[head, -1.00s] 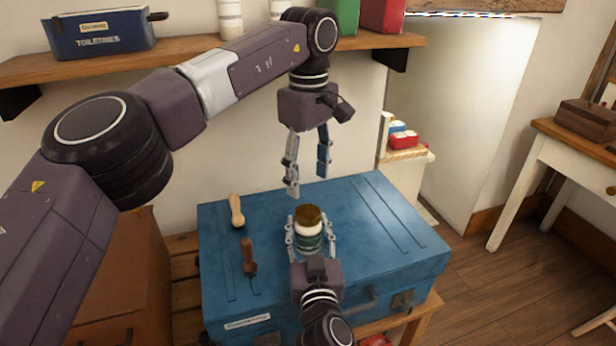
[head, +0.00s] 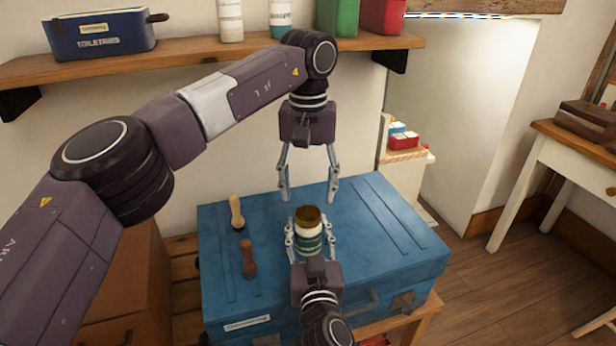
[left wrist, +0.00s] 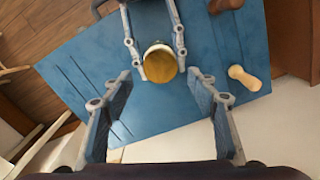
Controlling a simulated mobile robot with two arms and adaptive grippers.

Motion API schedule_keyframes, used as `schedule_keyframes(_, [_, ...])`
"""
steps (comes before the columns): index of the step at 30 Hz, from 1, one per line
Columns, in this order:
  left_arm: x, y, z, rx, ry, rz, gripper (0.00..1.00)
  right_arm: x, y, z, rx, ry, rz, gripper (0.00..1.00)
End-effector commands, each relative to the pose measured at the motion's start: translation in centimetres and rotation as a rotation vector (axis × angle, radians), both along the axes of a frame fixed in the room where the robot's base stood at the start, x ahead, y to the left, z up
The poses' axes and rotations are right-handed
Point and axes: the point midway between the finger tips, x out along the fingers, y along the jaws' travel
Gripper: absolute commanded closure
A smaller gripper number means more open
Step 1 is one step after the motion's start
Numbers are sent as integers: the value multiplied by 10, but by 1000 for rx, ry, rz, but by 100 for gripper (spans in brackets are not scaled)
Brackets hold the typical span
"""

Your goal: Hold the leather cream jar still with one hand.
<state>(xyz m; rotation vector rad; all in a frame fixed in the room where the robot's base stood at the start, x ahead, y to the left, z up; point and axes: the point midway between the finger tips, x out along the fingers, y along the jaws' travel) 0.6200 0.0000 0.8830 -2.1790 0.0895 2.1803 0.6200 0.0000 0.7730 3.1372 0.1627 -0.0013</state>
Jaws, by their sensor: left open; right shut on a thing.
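The leather cream jar (head: 308,232) stands upright on the blue trunk, with a brown-gold lid, a white neck and a green body. My right gripper (head: 307,243) is shut on the jar, one finger on each side of its body. My left gripper (head: 308,190) is open and empty above the jar, its fingers pointing down and spread wide. In the left wrist view the jar's round lid (left wrist: 160,66) shows from above, between the right gripper's fingers and beyond my open left fingers (left wrist: 160,95).
The blue trunk (head: 375,220) also bears two wooden-handled tools, one pale (head: 236,212) and one brown (head: 248,258), left of the jar. A wall shelf (head: 190,57) with a toiletries box (head: 105,32) runs above. The trunk's right side is clear.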

Motion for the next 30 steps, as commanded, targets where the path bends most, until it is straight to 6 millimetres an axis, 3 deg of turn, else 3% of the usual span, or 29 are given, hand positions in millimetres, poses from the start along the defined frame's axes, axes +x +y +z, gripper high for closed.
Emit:
schedule_keyframes(3, [0, 1, -21, 0, 2, 2, 47, 0, 0, 1, 0, -1, 0, 100])
schedule_keyframes(9, [0, 0, -43, 0, 0, 2, 47, 0, 0, 1, 0, -1, 0, 100])
schedule_keyframes(20, [0, 1, -50, 0, 0, 4, 47, 0, 0, 0, 0, -1, 0, 100])
schedule_keyframes(30, [0, 0, -50, 0, -1, 4, 81, 0, 0, 1, 0, -1, 0, 100])
